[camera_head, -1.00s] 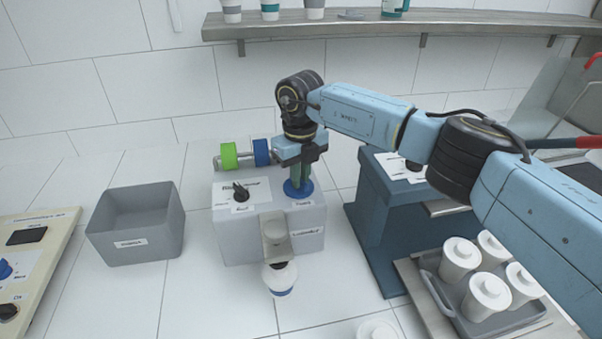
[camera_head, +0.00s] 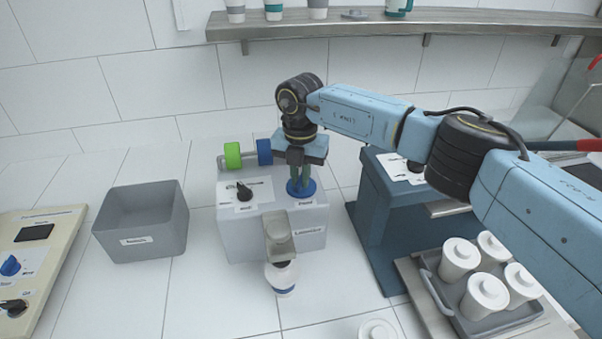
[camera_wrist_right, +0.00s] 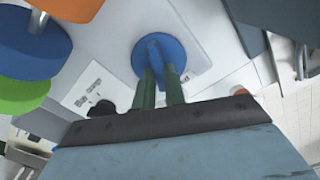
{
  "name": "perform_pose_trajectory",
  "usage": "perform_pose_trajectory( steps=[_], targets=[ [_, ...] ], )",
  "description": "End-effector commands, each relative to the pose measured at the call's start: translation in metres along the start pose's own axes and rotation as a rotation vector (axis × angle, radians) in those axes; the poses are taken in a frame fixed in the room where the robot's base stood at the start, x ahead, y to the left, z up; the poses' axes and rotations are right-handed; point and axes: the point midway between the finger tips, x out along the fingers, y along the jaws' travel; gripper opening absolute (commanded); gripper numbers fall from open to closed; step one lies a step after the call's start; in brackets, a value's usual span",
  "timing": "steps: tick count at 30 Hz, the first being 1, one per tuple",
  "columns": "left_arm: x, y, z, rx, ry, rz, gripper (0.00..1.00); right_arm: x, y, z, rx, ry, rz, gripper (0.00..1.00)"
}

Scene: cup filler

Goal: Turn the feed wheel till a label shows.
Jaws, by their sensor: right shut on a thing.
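The labeller (camera_head: 250,232) is a grey box on the counter. The blue feed wheel (camera_head: 303,193) lies flat on its top right; in the right wrist view (camera_wrist_right: 186,52) it shows a raised bar. My right gripper (camera_head: 299,182) points down over the wheel, its green fingers shut on the bar; it also shows in the right wrist view (camera_wrist_right: 161,72). A white cup (camera_head: 281,277) with a blue band lies at the labeller's front, under a grey spout-like part (camera_head: 278,236). I cannot make out a label at that part. My left gripper is not in view.
A black knob (camera_head: 243,192) sits on the labeller's top left. Green (camera_head: 232,155) and blue (camera_head: 264,151) rolls stand behind it. A grey bin (camera_head: 140,222) is at left. A tray (camera_head: 431,287) of lidded white cups and a dark blue machine (camera_head: 372,225) are at right.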

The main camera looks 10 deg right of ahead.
Motion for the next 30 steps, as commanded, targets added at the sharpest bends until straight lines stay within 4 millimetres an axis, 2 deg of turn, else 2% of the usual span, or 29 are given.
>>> perform_pose_trajectory(
  steps=[9,26,27,30],
  targets=[
    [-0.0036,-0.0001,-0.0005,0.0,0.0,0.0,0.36,-0.0021,0.0014,0.0011,0.133,-0.002,0.003,0.0],
    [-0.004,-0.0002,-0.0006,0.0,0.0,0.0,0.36,-0.002,0.0016,0.0014,0.162,-0.003,0.004,0.0],
    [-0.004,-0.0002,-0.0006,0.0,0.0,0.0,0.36,-0.002,0.0016,0.0014,0.162,-0.003,0.004,0.14],
    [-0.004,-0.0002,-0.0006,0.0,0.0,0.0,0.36,-0.0016,0.0015,0.0012,0.162,-0.003,0.003,0.27]
  ],
)
